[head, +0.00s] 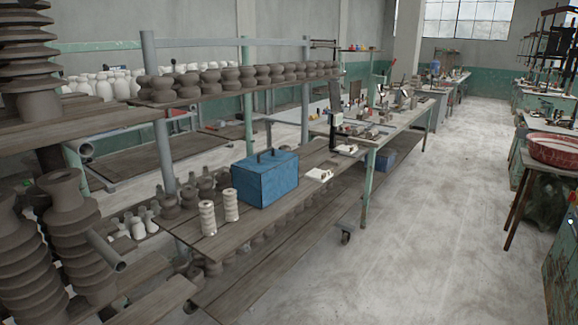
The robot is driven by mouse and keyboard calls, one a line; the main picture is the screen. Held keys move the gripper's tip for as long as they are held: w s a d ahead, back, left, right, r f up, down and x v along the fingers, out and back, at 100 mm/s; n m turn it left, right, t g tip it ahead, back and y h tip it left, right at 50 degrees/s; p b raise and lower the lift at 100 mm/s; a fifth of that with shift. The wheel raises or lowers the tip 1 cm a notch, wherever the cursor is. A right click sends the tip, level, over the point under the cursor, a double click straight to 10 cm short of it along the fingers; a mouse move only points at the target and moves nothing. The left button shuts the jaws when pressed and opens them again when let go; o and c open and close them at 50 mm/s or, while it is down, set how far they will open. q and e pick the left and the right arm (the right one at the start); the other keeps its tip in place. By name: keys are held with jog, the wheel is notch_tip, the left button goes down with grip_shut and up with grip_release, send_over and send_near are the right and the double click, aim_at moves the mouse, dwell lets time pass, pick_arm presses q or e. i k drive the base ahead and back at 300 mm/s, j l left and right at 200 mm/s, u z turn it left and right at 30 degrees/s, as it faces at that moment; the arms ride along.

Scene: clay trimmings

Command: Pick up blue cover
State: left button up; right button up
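A blue box-shaped thing (265,182) with a dark handle on top stands upright on the wooden shelf board (245,230) of a rack. It is the only large blue thing close by, and it looks like the blue cover. Its front and one side show; its underside and back are hidden. Neither of my grippers is in view.
Two pale ribbed clay pieces (208,218) stand left of the blue box. Small white pieces (319,174) lie to its right. A red basin (556,150) stands far right. The floor (420,230) between is clear.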

aim_at(262, 178)
jog(key=i+l+z, duration=0.3)
jog(key=i, duration=0.25)
jog(key=i+l+z, duration=0.3)
jog(key=i, duration=0.3)
jog(key=i+z, duration=0.35)
jog(key=i, duration=0.25)
